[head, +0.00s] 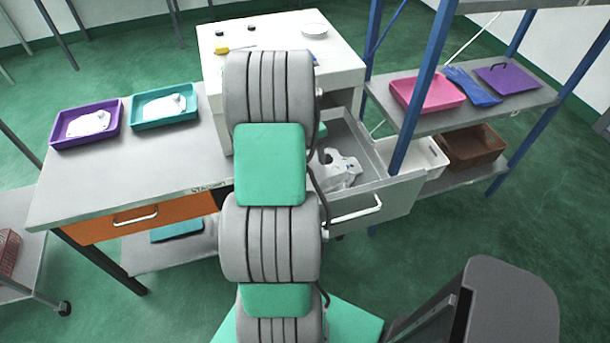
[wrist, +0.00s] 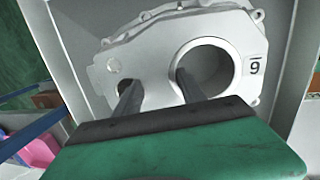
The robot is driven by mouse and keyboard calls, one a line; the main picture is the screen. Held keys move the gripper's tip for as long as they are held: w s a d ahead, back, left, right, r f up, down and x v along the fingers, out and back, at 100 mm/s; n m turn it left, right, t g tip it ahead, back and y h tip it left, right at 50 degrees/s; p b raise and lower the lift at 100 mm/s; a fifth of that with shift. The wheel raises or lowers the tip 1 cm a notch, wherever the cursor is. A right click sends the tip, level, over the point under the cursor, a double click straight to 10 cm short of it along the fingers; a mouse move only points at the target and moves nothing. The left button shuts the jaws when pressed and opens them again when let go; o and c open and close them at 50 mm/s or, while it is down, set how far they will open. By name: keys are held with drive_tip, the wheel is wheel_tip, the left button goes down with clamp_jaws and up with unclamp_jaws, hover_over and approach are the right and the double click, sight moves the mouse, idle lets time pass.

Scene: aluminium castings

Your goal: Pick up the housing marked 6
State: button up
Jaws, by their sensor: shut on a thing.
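The housing marked 6 (wrist: 152,62) is a silver-grey casting with a large round bore and a smaller hole. Its label (wrist: 257,66) appears upside down in the wrist view, with the bar above the digit. My gripper (wrist: 157,86) has one finger in the smaller hole and one in the large bore, shut on the wall between them. The housing lies within the open drawer (head: 377,208) of the white cabinet, where part of it (head: 343,168) shows in the head view. I cannot tell whether the housing touches the drawer floor.
A purple tray (head: 62,135) and a teal tray (head: 136,117), each with a casting, stand on the left bench (head: 120,180). The white cabinet (head: 345,75) carries small items. A blue-posted rack (head: 412,95) stands close right of the drawer, with a pink tray (head: 430,105).

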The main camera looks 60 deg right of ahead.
clamp_jaws()
drive_tip(key=shift+r, duration=0.15)
